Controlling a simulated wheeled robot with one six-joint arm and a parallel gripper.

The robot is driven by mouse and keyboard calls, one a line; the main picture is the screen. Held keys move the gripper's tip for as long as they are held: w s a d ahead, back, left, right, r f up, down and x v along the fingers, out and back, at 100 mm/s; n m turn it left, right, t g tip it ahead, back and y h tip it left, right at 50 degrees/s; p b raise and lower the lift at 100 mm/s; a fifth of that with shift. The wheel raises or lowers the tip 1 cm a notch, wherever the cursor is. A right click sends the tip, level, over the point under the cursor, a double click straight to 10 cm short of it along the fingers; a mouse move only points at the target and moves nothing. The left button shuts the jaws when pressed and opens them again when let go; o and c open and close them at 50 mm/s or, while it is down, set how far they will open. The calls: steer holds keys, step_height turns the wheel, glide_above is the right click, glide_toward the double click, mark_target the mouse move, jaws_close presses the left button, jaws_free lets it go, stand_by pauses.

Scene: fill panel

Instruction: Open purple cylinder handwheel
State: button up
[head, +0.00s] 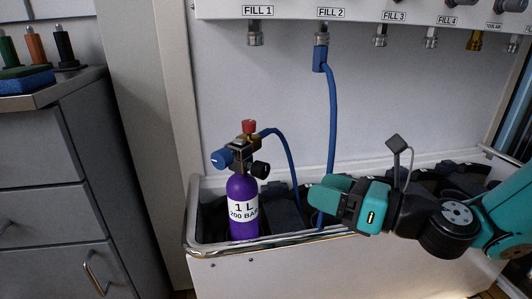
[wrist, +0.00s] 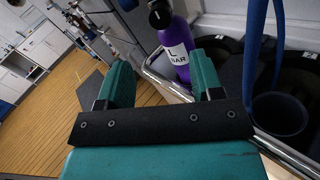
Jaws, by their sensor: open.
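The purple cylinder (head: 243,192) stands upright in the left end of the white trough, with a "1 L 200 BAR" label. On its valve are a blue knob (head: 221,158) at the left, a red knob (head: 249,127) on top and a black knob (head: 260,170) at the right. I cannot tell which one is the handwheel. A blue hose is joined to the valve. My gripper (head: 318,196) is to the right of the cylinder, apart from it, open and empty. In the wrist view, the purple cylinder (wrist: 178,48) shows beyond the open fingers (wrist: 162,85), its valve mostly cut off.
The trough (head: 215,253) has a metal rail along its front and dark round holders inside. A grey drawer cabinet (head: 55,165) stands at the left.

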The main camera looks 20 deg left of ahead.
mark_target(266, 171)
steer(key=a, duration=0.4)
steer(key=w+a, duration=0.1)
steer(key=a, duration=0.3)
steer(key=w+a, duration=0.1)
steer(key=a, duration=0.3)
steer(key=shift+w, duration=0.15)
steer(key=c, duration=0.9)
